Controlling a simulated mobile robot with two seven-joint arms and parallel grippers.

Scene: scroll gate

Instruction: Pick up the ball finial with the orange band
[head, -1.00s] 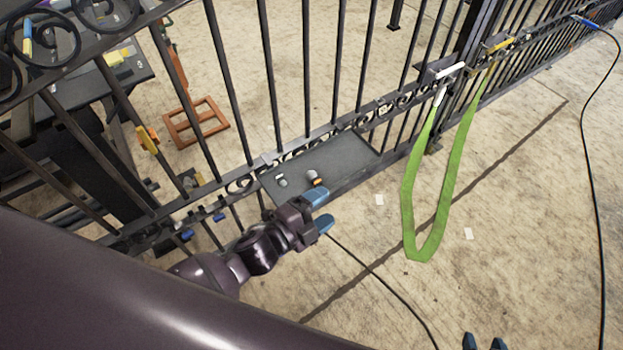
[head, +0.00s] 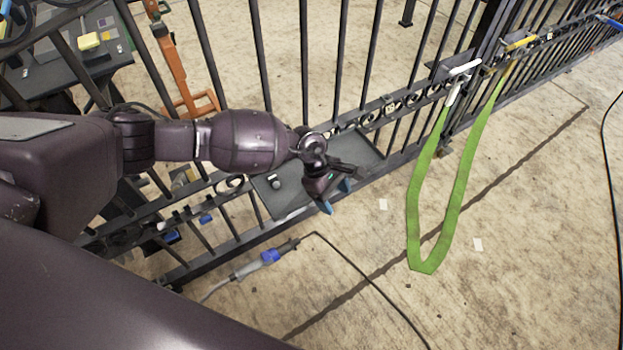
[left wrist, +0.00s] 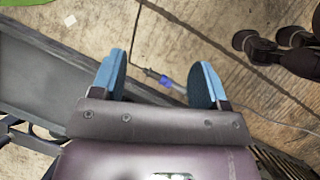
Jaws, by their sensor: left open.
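The ball finial with the orange band does not show in either view now; my left arm and gripper cover part of the grey tray (head: 357,148) on the gate. A small grey-and-white piece (head: 274,182) stands on the tray's left part. My left gripper (head: 335,196) is over the tray's front edge, with blue fingertips apart and pointing down. In the left wrist view the gripper (left wrist: 162,72) is open with nothing between its fingers but floor and cable below. The visible part of the tray (left wrist: 45,75) lies left of the fingers and looks bare. My right gripper is not clearly in view.
The dark barred gate (head: 300,60) runs behind the tray. A green strap (head: 462,190) hangs from it on the right. A cable with a blue connector (head: 269,256) lies on the floor in front. A cluttered dark table (head: 60,75) stands behind the gate at left.

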